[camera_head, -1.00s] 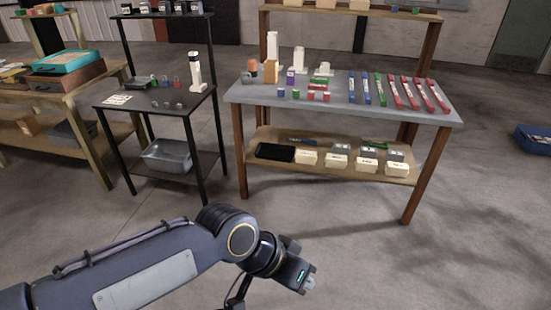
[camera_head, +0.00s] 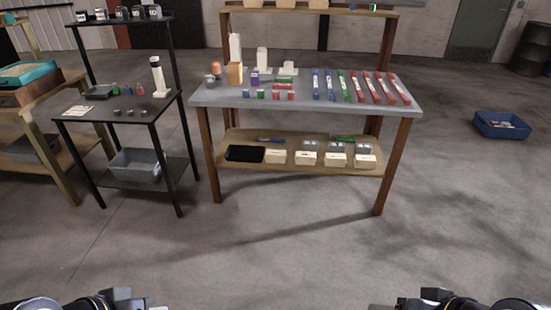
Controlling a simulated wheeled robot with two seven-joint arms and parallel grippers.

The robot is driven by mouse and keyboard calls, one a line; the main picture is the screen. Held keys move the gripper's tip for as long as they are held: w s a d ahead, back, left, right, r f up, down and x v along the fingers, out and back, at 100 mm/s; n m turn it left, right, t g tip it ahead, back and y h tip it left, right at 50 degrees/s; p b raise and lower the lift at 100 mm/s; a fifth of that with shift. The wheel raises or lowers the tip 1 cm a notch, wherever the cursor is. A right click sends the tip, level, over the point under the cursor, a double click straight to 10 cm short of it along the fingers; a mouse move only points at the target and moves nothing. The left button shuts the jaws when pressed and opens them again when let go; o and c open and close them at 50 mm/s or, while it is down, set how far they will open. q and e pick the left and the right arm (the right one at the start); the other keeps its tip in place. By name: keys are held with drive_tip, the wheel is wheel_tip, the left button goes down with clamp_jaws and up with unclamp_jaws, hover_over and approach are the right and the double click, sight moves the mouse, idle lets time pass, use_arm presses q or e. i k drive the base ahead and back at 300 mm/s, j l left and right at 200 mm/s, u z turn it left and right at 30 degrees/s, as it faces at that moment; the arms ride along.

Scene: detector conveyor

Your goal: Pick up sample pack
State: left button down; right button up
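I cannot tell for sure which thing is the sample pack. Flat strip-shaped packs lie in a row on the grey tabletop (camera_head: 300,101): several red ones (camera_head: 384,88), a green one (camera_head: 346,88) and blue ones (camera_head: 316,85). Small cream boxes (camera_head: 306,158) stand on the shelf below. My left gripper (camera_head: 140,302) shows at the bottom left edge and my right gripper (camera_head: 415,300) at the bottom right. Both are cut off by the frame and far from the table. Whether they are open is not clear.
A black stand (camera_head: 150,112) with a grey bin (camera_head: 138,166) below is left of the table. A wooden bench (camera_head: 55,85) is farther left. A blue crate (camera_head: 502,125) sits on the floor at the right. The floor in front is clear.

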sight(271, 156)
drive_tip(key=i+j+z, duration=0.1)
drive_tip(key=i+j, duration=0.2)
drive_tip(key=i+j+z, duration=0.1)
drive_tip(key=i+j, duration=0.3)
drive_tip(key=i+j+z, duration=0.1)
drive_tip(key=i+j, duration=0.25)
drive_tip(key=i+j+z, duration=0.15)
drive_tip(key=i+j, duration=0.25)
drive_tip(key=i+j+z, duration=0.1)
drive_tip(key=i+j, duration=0.2)
drive_tip(key=j, duration=0.2)
drive_tip(key=i+j+z, duration=0.1)
drive_tip(key=i+j, duration=0.2)
drive_tip(key=j, duration=0.15)
drive_tip(key=i+j+z, duration=0.1)
drive_tip(key=i+j, duration=0.2)
drive_tip(key=j, duration=0.2)
drive_tip(key=i+j+z, duration=0.1)
drive_tip(key=i+j, duration=0.2)
drive_tip(key=j, duration=0.2)
